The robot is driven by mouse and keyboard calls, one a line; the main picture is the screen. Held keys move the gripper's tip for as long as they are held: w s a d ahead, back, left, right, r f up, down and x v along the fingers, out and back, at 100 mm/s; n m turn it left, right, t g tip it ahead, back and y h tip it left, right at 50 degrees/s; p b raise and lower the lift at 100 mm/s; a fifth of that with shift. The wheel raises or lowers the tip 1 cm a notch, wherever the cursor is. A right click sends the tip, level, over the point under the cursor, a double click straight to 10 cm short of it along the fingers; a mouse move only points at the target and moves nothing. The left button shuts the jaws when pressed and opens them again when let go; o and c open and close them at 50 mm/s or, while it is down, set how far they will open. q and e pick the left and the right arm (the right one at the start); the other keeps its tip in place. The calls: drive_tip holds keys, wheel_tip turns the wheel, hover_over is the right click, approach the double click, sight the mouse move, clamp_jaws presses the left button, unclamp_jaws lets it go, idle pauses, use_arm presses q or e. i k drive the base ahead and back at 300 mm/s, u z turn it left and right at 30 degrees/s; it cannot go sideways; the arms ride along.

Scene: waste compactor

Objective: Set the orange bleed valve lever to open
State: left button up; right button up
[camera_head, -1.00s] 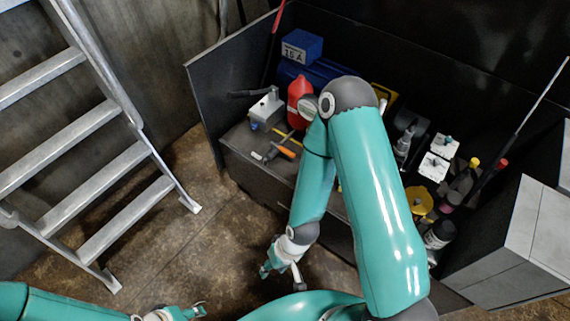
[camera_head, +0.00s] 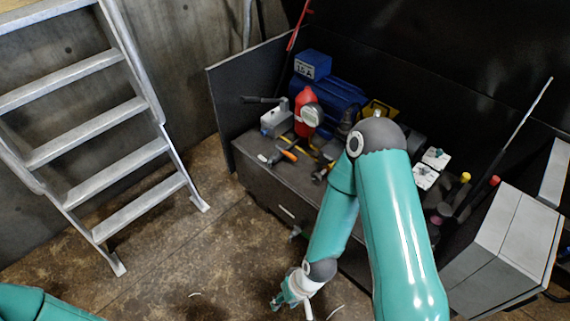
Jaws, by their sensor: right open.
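I cannot make out the orange bleed valve lever for sure. A tool with an orange handle (camera_head: 289,156) lies on the bench top, and I cannot tell it to be a valve lever. A grey box with a dark lever (camera_head: 272,122) stands at the bench's left end. My right gripper (camera_head: 290,304) hangs open and empty at the bottom middle, over the floor in front of the bench and well apart from it. My right arm hides part of the bench. Only a piece of my left arm shows at the bottom left; its gripper is out of view.
The dark bench (camera_head: 262,187) carries a red container (camera_head: 302,104), a blue machine (camera_head: 335,97) and white boxes (camera_head: 425,177). A metal ladder (camera_head: 118,160) stands at left. A grey cabinet (camera_head: 500,245) stands at right. The floor between ladder and bench is mostly clear.

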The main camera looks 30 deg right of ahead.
sight(287, 153)
drive_tip(key=z, duration=0.15)
drive_tip(key=i, duration=0.9)
drive_tip(key=u, duration=0.05)
